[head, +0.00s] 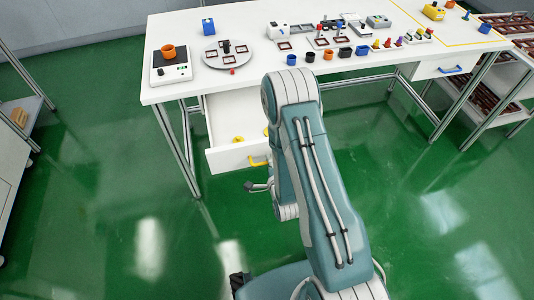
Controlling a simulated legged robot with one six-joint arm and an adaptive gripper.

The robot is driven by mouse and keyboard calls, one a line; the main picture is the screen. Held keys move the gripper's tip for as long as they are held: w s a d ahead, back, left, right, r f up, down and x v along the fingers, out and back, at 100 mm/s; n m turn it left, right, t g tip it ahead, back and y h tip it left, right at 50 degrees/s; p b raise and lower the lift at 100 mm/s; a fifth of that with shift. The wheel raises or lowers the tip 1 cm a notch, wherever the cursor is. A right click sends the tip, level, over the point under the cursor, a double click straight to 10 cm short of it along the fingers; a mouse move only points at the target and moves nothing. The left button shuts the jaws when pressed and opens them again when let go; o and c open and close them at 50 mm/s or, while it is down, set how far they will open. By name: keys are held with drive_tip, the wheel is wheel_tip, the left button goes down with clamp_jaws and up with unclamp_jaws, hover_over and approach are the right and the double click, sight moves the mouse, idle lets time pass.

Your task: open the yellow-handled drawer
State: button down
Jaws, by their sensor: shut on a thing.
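The white drawer (224,160) under the left part of the table is pulled out, and its inside shows from above. Its yellow handle (258,163) is on the front face, near my arm. My gripper (256,186) shows as a small dark shape just below the handle in the picture, left of my forearm. It is shut on the handle, but my arm hides part of the gripper and the contact itself. Small yellow things (238,140) lie inside the drawer near its front.
The white table (270,75) carries a scale (171,73), a round turntable (226,60) and several small pots. A blue-handled drawer (451,70) at the right is closed. A rack (508,85) stands far right, a cabinet (14,160) far left. The green floor before the drawer is clear.

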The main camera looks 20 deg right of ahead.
drive_tip(key=shift+s+f, duration=0.25)
drive_tip(key=shift+s, duration=0.15)
drive_tip(key=c, duration=0.7)
unclamp_jaws()
drive_tip(key=shift+w+a+r, duration=0.1)
drive_tip(key=v, duration=0.7)
